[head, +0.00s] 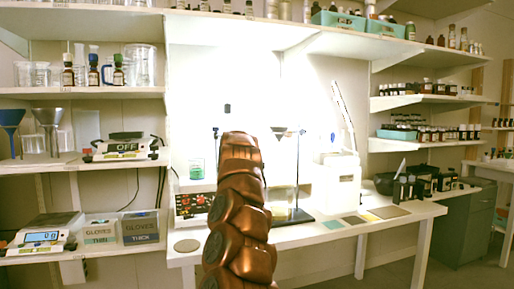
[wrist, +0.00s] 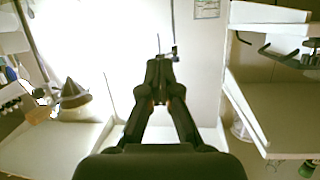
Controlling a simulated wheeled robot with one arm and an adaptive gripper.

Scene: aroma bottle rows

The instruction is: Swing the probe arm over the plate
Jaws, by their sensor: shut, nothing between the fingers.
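The hot plate (head: 194,203) stands on the bench left of my arm in the head view, with knobs and red marks on its dark front. A beaker of green liquid (head: 196,170) is on it. A thin dark stand with a small clamp, probably the probe arm (head: 215,131), rises beside my arm. In the wrist view, which looks upside down, a thin rod with a short crossbar (wrist: 166,52) shows just beyond my gripper (wrist: 162,68). My gripper is shut and empty. I cannot tell whether its tips touch the bar. My arm hides the gripper in the head view.
A funnel stand (head: 285,131) and a white box-like instrument (head: 337,185) are to the right on the bench (head: 330,233). Shelves with glassware and balances flank the left, and shelves of bottles the right. A round pad (head: 187,245) lies at the bench's front left.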

